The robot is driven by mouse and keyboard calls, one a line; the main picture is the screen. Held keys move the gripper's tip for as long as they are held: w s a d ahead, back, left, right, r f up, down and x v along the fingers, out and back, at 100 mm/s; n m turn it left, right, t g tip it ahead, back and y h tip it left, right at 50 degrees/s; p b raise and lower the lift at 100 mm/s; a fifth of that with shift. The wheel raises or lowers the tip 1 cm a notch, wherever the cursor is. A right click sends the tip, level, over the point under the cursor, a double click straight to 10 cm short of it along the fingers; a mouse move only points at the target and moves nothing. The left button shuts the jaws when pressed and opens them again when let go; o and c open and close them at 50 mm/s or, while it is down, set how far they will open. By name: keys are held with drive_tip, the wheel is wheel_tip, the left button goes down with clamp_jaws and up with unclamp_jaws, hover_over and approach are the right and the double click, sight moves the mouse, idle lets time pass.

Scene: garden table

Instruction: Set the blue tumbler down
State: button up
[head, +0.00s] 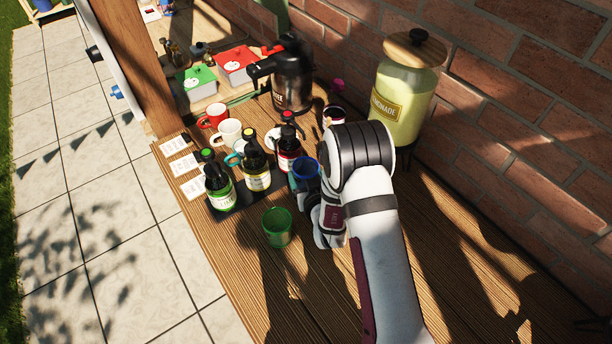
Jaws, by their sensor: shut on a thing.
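The blue tumbler (306,170) is in the head view, just left of my arm's wrist and behind the green tumbler. My gripper (301,187) is at the tumbler and shut on it. The fingers are partly hidden by my wrist and are small in the picture. The tumbler looks about upright. I cannot tell whether its base touches the wooden table (240,285) or is above it.
A green tumbler (277,228) stands close in front. Several bottles, one of them green-labelled (217,182), stand on a dark tray to the left. Mugs (228,133), a black pot (291,84) and a lemonade dispenser (402,95) stand behind. The front table is clear.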

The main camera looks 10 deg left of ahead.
drive_tip(key=o, duration=1.3)
drive_tip(key=shift+f, duration=0.1)
drive_tip(key=shift+c, duration=0.2)
